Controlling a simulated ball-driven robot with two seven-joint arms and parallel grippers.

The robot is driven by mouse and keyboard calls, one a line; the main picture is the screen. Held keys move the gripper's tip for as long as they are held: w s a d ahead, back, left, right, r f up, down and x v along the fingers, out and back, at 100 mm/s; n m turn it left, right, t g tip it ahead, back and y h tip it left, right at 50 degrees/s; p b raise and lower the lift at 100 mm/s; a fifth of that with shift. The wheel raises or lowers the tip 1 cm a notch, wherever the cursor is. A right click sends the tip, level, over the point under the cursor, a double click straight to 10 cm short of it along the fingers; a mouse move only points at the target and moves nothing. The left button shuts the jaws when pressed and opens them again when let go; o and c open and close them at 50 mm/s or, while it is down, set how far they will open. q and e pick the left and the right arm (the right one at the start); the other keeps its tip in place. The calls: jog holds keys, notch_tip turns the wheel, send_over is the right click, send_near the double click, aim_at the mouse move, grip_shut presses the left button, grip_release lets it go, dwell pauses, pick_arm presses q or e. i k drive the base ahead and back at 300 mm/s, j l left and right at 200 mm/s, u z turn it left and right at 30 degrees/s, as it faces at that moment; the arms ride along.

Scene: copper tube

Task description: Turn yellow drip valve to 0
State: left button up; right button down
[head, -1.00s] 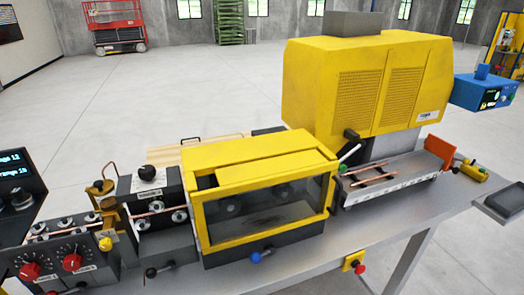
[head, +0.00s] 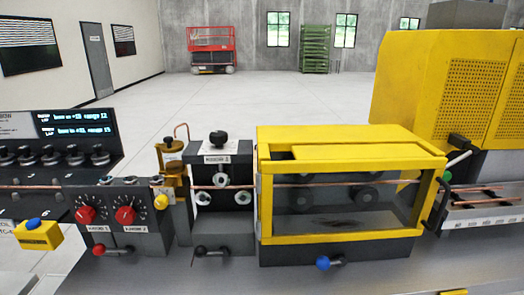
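A small yellow knob (head: 160,201), which looks like the yellow drip valve, sits left of centre at the right edge of the dial box (head: 120,228). A pale plate with marks too small to read is beside it, so I cannot tell its setting. Just above it stands a brass-coloured cup-like fitting (head: 173,158) with a thin copper pipe on top. Neither of my grippers shows in the head view.
Two red dials (head: 125,215) are left of the knob. A black-knobbed roller unit (head: 220,190) and a yellow-framed windowed box (head: 350,238) stand to its right. A thin copper tube (head: 240,187) runs through them. A display panel (head: 65,130) is at left.

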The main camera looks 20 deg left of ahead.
aim_at(162, 201)
jog(key=k+u, duration=0.15)
jog(key=u, duration=1)
